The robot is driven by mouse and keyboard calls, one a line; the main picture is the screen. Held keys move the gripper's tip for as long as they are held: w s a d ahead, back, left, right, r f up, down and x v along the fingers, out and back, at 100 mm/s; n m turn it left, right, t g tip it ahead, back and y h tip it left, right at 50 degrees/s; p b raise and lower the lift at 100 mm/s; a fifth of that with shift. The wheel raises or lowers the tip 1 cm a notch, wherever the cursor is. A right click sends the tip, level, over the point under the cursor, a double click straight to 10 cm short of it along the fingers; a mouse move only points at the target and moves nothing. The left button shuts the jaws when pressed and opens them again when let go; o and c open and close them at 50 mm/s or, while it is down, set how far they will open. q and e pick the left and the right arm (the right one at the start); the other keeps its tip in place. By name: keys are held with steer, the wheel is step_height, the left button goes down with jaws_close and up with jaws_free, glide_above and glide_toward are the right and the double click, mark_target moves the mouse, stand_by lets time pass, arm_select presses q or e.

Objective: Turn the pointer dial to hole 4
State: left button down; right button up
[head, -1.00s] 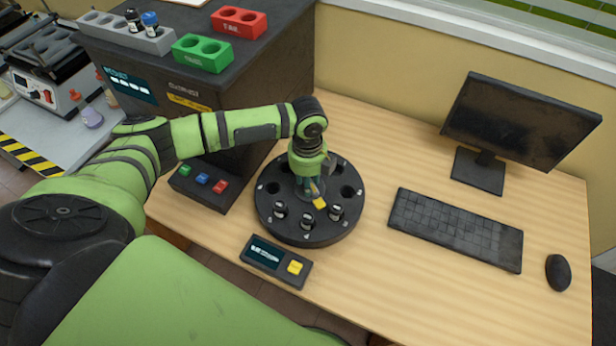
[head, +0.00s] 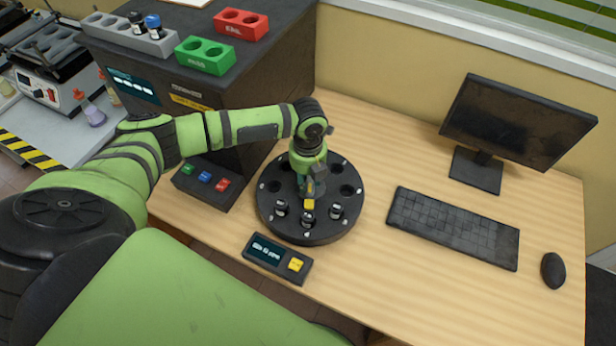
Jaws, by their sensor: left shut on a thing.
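The round black dial (head: 335,222) lies on the wooden desk, with several holes around its rim and small white marks beside them. Three dark vials with light bands, one of them the front vial (head: 308,219), stand in its front holes. The pointer's yellow tip (head: 308,204) points toward the front vial. My left gripper (head: 308,190) reaches down over the dial's centre and is shut on the pointer; its fingers hide most of the pointer. The hole numbers are too small to read. My right gripper is not in view.
A small display box (head: 277,259) with a yellow button sits in front of the dial. A dark machine (head: 245,105) with red, green and grey racks on top stands behind left. A keyboard (head: 452,228), monitor (head: 517,120) and mouse (head: 553,270) are to the right.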

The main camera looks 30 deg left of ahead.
mark_target(308, 182)
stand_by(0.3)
arm_select(q)
steer(key=c, duration=0.9)
jaws_free()
step_height(308, 182, up, 12)
steer(key=shift+r, duration=0.1)
